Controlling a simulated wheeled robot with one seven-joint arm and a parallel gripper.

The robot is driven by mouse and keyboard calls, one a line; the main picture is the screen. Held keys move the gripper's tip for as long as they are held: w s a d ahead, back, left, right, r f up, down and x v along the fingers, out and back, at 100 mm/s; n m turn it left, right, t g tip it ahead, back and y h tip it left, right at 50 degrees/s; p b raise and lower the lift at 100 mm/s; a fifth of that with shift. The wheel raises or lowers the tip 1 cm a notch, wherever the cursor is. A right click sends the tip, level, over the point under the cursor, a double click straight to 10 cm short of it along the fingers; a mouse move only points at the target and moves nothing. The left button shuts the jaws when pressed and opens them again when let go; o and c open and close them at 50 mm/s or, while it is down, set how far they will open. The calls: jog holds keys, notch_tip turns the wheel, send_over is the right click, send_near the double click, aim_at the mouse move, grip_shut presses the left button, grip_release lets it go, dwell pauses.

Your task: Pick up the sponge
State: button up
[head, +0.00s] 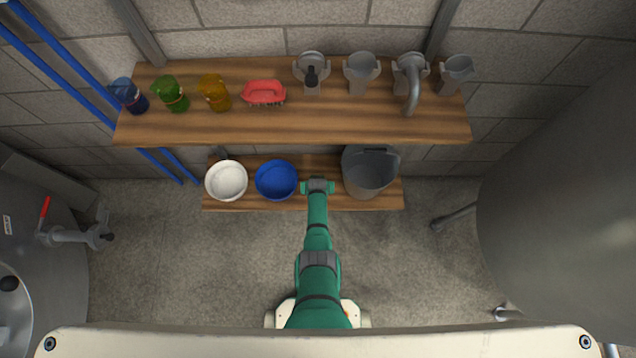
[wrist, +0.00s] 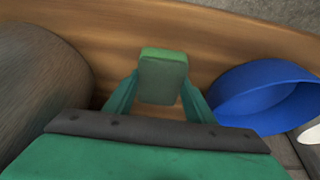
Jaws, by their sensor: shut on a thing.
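The sponge (wrist: 163,76) is a green block with a darker green face. In the wrist view it sits between the two fingers of my gripper (wrist: 160,95), which is shut on it. Behind it is the wooden lower shelf (wrist: 150,30); I cannot tell whether the sponge touches the shelf. In the head view my green arm reaches forward to the lower shelf (head: 330,203), and my gripper (head: 318,183) is between the blue bowl and the grey bucket. The sponge is hidden by my arm in the head view.
The blue bowl (head: 276,180) is close on the left, with a white bowl (head: 226,181) beyond it. The grey bucket (head: 370,173) is close on the right. The upper shelf (head: 290,127) holds jugs, a red brush (head: 264,92) and grey fittings. Large tanks stand at both sides.

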jog(key=shift+a+r, duration=0.2)
jog(key=shift+r, duration=0.5)
jog(key=s+a+r, duration=0.2)
jog(key=s+r, duration=0.4)
jog(key=s+a+r, duration=0.2)
jog(key=s+r, duration=0.3)
jog(key=s, duration=0.2)
jog(key=shift+a+r, duration=0.35)
